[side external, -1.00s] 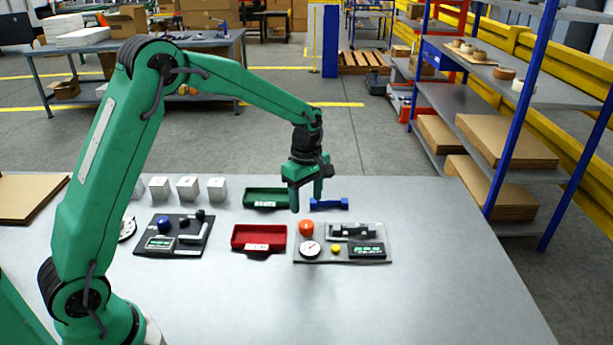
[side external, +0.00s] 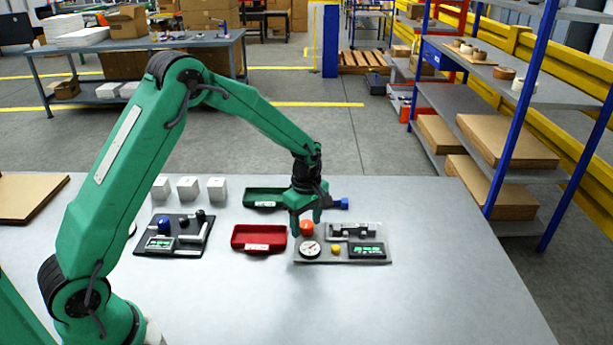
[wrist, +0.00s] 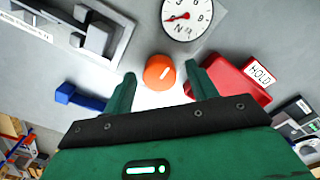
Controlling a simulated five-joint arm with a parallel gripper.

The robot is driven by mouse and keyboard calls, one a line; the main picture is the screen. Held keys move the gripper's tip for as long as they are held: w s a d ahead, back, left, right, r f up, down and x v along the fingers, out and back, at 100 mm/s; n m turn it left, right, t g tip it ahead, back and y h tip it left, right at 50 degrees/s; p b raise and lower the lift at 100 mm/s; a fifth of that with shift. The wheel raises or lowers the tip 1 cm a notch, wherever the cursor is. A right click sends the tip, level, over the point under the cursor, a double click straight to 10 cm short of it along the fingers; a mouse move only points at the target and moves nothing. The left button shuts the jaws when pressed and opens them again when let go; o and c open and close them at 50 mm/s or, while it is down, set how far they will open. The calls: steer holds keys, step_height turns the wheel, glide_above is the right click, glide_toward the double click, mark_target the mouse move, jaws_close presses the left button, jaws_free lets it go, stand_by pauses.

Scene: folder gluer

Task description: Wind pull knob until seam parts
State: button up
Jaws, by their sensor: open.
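The orange pull knob (side external: 306,228) sits at the back left corner of the grey tester plate (side external: 323,259). In the wrist view the knob (wrist: 159,72) shows a pale line on its top. My gripper (side external: 305,224) is open and low over it, with one finger on each side in the wrist view (wrist: 160,74); I see gaps between knob and fingers. The round dial gauge (side external: 310,249) has a red needle in the wrist view (wrist: 186,18). A grey clamp fixture (side external: 352,231) stands on the plate; I cannot make out the seam.
A red tray (side external: 259,247), marked HOLD in the wrist view, lies left of the plate. A green tray (side external: 262,204) and a blue part (side external: 341,204) lie behind. A dark panel (side external: 145,250) and white cubes (side external: 188,188) are farther left. The front right table is clear.

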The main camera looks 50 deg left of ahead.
steer(key=shift+c, duration=0.2)
steer(key=c, duration=1)
steer(key=shift+o, duration=0.2)
